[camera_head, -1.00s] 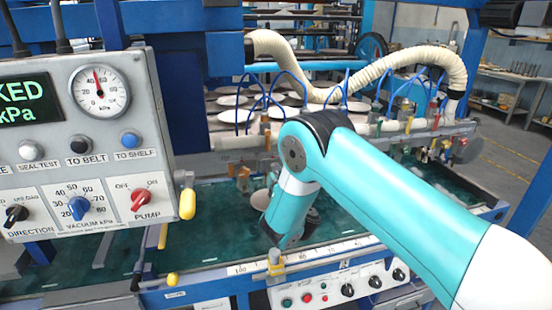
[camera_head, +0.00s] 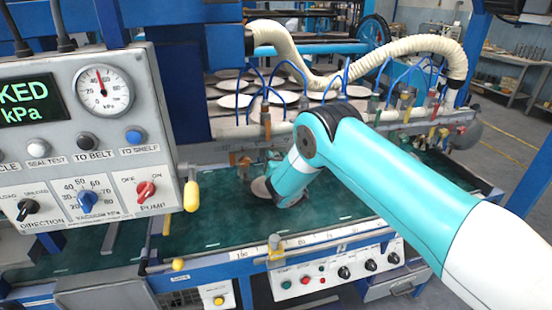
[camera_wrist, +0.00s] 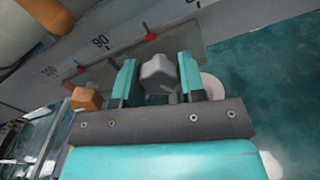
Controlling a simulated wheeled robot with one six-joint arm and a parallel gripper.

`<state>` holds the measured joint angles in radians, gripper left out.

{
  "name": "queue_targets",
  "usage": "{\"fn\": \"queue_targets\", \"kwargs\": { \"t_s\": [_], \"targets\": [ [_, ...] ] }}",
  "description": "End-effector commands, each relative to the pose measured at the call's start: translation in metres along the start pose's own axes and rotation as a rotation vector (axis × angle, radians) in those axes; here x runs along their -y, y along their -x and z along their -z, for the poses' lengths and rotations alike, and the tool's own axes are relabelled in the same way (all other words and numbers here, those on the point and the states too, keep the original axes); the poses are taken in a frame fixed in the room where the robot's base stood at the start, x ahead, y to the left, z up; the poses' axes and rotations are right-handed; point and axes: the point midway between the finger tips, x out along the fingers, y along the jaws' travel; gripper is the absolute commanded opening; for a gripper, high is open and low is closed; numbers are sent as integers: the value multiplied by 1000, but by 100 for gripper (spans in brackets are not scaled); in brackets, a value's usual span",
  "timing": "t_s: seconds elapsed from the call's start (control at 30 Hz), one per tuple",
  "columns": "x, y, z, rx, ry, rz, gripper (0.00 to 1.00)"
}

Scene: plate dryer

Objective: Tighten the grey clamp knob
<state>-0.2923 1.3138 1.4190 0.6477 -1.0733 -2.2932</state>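The grey clamp knob (camera_wrist: 159,74) shows in the wrist view, at a plate with red markers. My gripper (camera_wrist: 158,72) has its two teal fingers apart, one on each side of the knob, with very little gap to see. I cannot tell whether they press on it. In the head view my forearm and wrist hide the knob and fingertips.
An orange knob (camera_wrist: 85,98) sits left of my gripper, below a scale (camera_wrist: 95,45) marked 90 and 100. A pale round disc (camera_wrist: 212,87) lies to the right. In the head view, the control panel (camera_head: 105,165) stands left and the ribbed hose (camera_head: 400,62) behind.

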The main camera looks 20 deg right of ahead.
Motion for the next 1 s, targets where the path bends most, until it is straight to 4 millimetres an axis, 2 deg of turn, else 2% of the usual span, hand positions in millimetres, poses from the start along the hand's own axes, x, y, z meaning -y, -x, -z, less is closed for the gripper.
{"fn": "queue_targets", "kwargs": {
  "t_s": [0.03,0.1,0.37,0.57,1.0],
  "targets": [
    [0,0,0,0,0,0,26],
    [0,0,0,0,0,0,13],
    [0,0,1,0,-19,0,13],
    [1,0,3,1,-100,0,13],
    [2,0,5,2,-480,-1,13]
  ]
}}
